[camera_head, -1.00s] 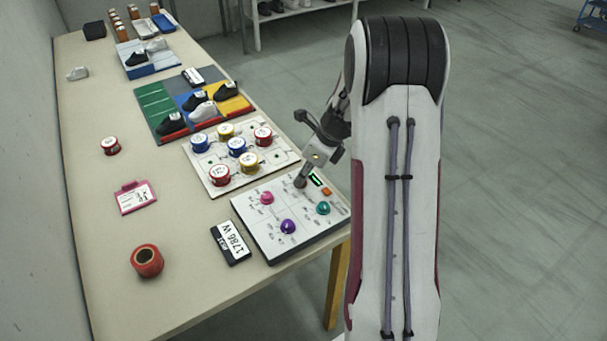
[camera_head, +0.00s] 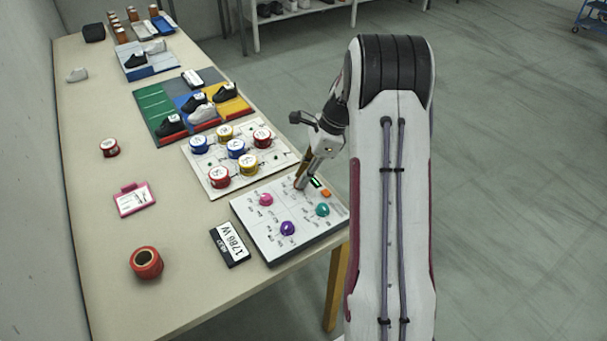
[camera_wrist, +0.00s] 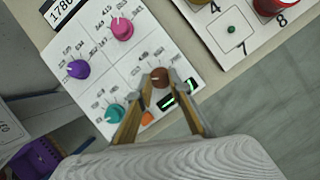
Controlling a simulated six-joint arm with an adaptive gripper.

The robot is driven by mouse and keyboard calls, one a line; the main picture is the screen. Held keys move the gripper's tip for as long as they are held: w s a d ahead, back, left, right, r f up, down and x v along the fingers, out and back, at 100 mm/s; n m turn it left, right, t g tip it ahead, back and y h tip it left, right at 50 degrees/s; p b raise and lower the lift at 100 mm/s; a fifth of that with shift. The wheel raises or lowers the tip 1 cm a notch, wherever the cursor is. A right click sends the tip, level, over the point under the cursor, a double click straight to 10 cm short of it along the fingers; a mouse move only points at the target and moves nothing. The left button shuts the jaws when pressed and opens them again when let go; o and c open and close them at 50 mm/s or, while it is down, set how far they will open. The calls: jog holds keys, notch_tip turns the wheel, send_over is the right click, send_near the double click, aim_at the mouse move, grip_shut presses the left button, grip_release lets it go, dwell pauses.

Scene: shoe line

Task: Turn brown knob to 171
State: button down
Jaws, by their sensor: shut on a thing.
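The white knob panel (camera_head: 258,236) lies at the table's front right. In the wrist view, the brown knob (camera_wrist: 160,76) sits in one corner of the panel (camera_wrist: 138,60), with printed numbers around it too small to read. My gripper (camera_wrist: 160,86) is shut on the brown knob, one finger on each side of it. In the head view, my gripper (camera_head: 300,184) reaches down to the panel's far corner and hides most of the knob. A small dark display with a green glow (camera_wrist: 168,102) lies beside the knob; its reading is not legible.
Pink (camera_wrist: 121,28), purple (camera_wrist: 78,68) and teal (camera_wrist: 113,112) knobs stand on the same panel. An orange button (camera_wrist: 147,118) is close to my fingers. A board with several round tins (camera_head: 217,186) lies behind the panel. A plate marked 1786 W (camera_head: 230,243) lies left of it.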

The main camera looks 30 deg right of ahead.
jog(key=c, duration=1.8)
grip_release()
jog(key=shift+c, duration=0.2)
jog(key=shift+m, duration=0.4)
